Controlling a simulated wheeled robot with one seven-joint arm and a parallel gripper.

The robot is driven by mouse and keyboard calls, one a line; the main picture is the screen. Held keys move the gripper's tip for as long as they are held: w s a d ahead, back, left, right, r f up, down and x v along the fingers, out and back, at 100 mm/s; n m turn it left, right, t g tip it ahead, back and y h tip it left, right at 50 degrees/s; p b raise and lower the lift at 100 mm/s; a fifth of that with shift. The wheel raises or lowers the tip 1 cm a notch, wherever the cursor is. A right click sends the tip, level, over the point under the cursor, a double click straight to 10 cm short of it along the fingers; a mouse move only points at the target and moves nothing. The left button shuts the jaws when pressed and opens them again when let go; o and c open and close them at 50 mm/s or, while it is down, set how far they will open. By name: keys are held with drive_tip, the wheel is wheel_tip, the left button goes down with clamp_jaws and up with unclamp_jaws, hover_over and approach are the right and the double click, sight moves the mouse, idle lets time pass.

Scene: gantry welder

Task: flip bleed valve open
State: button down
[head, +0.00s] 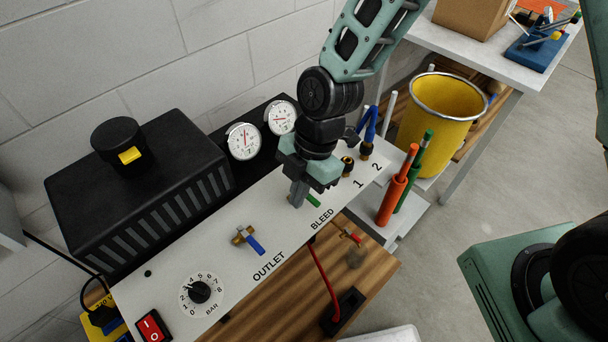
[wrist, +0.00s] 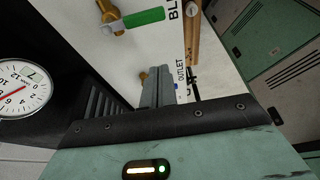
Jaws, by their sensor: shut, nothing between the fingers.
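The bleed valve has a green handle (head: 313,201) next to the BLEED label on the white panel (head: 195,266). In the wrist view its green handle (wrist: 145,19) reaches from a brass body (wrist: 108,14) toward the label. My gripper (head: 297,198) points down at the panel, just left of the green handle, and partly hides the valve in the head view. In the wrist view my gripper's fingers (wrist: 157,88) are together and empty, with a gap to the green handle. Whether the fingertips touch the panel is unclear.
The outlet valve (head: 254,243) has a blue handle, near a dial (head: 199,291) and red switch (head: 153,325). Two gauges (head: 243,141) stand behind the panel. Orange (head: 396,188) and green torch handles (head: 417,171) stand at the right, near a yellow bin (head: 432,120).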

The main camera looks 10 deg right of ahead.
drive_tip(key=x, duration=0.3)
drive_tip(key=shift+s+a+f+p, duration=0.1)
drive_tip(key=shift+s+f+p, duration=0.05)
drive_tip(key=shift+f+p, duration=0.15)
drive_tip(key=shift+w+d+f+p, duration=0.1)
drive_tip(key=shift+w+d+p, duration=0.3)
drive_tip(key=shift+d, duration=0.2)
drive_tip(key=shift+w+d+f+p, duration=0.15)
drive_tip(key=shift+w+d+p, duration=0.3)
drive_tip(key=shift+d, duration=0.1)
drive_tip(key=shift+w+d+f, duration=0.15)
drive_tip(key=shift+w+d, duration=0.15)
drive_tip(key=shift+d, duration=0.1)
